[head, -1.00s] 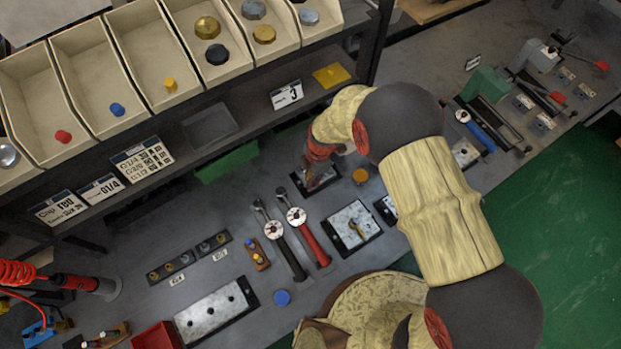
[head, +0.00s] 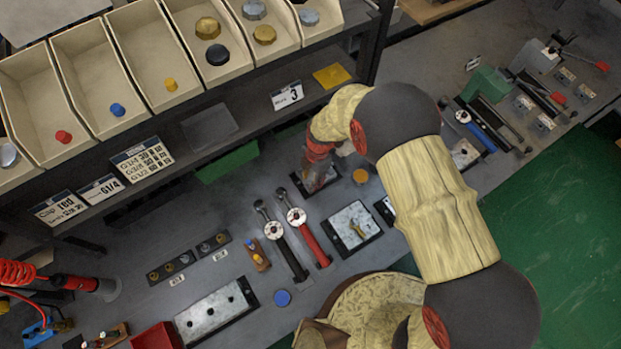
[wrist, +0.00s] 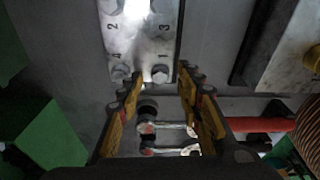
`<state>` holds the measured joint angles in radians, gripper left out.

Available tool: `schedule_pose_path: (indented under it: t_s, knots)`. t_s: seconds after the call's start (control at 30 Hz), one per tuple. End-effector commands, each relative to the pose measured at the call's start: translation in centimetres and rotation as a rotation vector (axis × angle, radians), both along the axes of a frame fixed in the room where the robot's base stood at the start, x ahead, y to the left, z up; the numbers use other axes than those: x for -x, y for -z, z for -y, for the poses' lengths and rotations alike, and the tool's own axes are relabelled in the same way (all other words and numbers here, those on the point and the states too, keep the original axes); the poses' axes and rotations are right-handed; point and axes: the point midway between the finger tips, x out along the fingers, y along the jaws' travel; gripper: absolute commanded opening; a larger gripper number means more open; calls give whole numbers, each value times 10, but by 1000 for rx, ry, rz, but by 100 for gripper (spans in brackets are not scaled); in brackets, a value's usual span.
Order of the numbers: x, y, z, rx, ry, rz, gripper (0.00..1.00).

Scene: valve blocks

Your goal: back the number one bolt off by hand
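In the wrist view, a pale metal valve block (wrist: 141,42) carries the marks 1, 2, 3 and 4, with a bolt near each. The number one bolt (wrist: 160,73) sits at the block's near right corner, beside the mark 1, and shows a bright glint. My gripper (wrist: 160,84) is open, its two yellow-padded fingers apart on either side of the line to this bolt. The bolt appears between or just beyond the fingertips; contact is not visible. In the head view my gripper (head: 318,176) is over the block, mostly hiding it.
Two wrenches, one black-handled (head: 291,257) and one red-handled (head: 314,244), lie close to the block. Another plate (head: 352,226) with a brass fitting is nearby. The shelf with bins (head: 120,80) stands behind. A green object (wrist: 55,135) is at left in the wrist view.

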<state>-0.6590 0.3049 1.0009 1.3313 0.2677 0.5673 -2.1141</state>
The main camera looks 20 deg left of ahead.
Motion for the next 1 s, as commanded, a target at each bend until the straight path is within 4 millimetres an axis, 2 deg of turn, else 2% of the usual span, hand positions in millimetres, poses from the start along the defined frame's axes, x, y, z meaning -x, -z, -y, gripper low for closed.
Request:
schedule_pose_path:
  t_s: [0.2, 0.33, 0.8, 1.0]
  knots:
    - [0, -1, 0, 0, 0, 0, 36]
    - [-2, -12, 0, -1, 0, 2, 36]
    - [-13, -98, 8, -1, 0, 2, 36]
    - [-15, -116, 10, -1, 1, 0, 36]
